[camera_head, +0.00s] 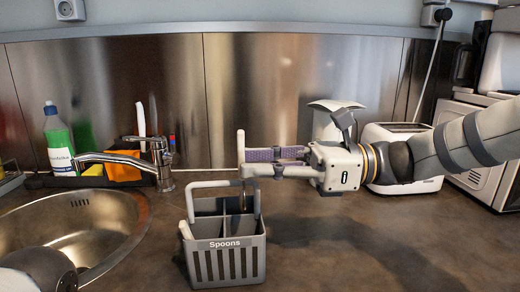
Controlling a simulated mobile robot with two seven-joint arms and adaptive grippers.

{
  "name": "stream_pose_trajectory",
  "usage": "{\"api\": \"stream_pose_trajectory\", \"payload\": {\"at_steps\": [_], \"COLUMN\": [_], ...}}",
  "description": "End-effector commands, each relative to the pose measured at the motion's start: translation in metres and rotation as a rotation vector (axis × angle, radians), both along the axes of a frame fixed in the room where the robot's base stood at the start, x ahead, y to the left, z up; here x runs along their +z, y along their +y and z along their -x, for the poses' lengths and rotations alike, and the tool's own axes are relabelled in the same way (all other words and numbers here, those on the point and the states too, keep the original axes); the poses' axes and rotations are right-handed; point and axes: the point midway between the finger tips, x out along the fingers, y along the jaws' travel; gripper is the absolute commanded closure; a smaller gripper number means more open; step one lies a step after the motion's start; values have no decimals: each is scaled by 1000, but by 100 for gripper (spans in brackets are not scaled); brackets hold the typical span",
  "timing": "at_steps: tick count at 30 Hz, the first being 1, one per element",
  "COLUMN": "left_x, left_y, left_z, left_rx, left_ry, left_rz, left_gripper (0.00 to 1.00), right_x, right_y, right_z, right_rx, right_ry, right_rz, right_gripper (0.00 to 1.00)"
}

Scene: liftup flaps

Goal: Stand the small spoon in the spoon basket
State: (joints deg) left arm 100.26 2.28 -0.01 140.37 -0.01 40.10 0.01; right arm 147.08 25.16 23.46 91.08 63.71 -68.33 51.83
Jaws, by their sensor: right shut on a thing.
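The grey spoon basket (228,262), labelled "Spoons", stands upright on the counter right of the sink. It has slotted walls, inner dividers and a pale raised handle. My right gripper (250,163) reaches in from the right and is shut just above the basket's back right part. The small spoon (241,146) seems to be in its fingertips: a pale, slim, upright piece sticks up there. The spoon's lower part is hard to tell from the fingers, handle and dividers. My left gripper is not in view; a rounded part of my own shows at the bottom left.
A steel sink (125,240) with a tap (160,165) lies on the left. Behind it are a green bottle (58,140) and a caddy with an orange item (124,168). A white toaster (400,150) stands behind my right arm. The counter right of the basket is clear.

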Motion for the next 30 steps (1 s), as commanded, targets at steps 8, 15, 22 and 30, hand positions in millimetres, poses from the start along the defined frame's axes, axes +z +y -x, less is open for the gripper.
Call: {"api": "stream_pose_trajectory", "payload": {"at_steps": [8, 15, 22, 30], "left_x": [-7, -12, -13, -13], "left_y": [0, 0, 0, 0], "left_z": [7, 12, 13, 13], "left_rx": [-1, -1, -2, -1], "left_ry": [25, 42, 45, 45], "left_rz": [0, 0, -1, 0], "left_gripper": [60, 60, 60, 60], "right_x": [-31, -52, -57, -57], "right_y": [0, 0, 0, 0], "right_z": [0, 0, 0, 0], "right_rx": [1, 1, 2, 2], "right_ry": [5, 4, 1, 0], "right_rz": [0, 0, 1, 1], "right_gripper": [100, 100, 100, 76]}}
